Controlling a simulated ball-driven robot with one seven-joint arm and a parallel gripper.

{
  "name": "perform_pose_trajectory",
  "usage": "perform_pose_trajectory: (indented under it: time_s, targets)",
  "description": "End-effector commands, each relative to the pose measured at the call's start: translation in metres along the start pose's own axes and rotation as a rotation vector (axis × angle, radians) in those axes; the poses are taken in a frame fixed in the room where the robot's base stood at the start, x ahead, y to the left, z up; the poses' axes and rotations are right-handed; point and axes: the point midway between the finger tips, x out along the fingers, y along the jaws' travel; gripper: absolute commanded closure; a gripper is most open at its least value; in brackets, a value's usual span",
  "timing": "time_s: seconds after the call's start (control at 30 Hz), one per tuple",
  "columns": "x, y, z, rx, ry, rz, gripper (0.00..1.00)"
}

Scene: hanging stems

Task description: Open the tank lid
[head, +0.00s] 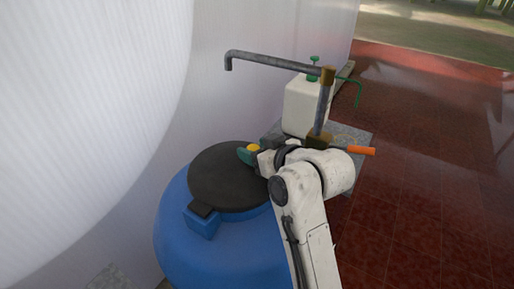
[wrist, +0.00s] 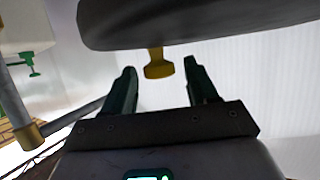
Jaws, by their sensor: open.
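The blue tank (head: 215,252) stands at the lower middle of the head view, with its round black lid (head: 232,178) lying on top. The lid looks shut, with a hinge block on its near left side. A yellow handle (head: 253,147) sits at the lid's far right edge. In the wrist view the dark lid (wrist: 200,22) spans the top, with the yellow handle (wrist: 158,66) below its rim. My gripper (head: 247,155) is at the handle's edge of the lid. In the wrist view my gripper (wrist: 160,75) is open, its green fingers on either side of the handle, not closed on it.
A pale translucent wall (head: 90,120) borders the left. Red tiled floor (head: 430,190) is open at right.

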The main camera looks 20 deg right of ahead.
Motion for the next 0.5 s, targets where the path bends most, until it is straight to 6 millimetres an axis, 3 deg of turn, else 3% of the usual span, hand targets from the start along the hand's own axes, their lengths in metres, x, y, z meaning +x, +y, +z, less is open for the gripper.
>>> perform_pose_trajectory:
  time_s: [0.07, 0.5]
  targets:
    - [-0.0002, 0.0001, -0.0001, 0.0, 0.0, 0.0, 0.42]
    - [-0.0004, 0.0001, -0.0001, 0.0, 0.0, 0.0, 0.84]
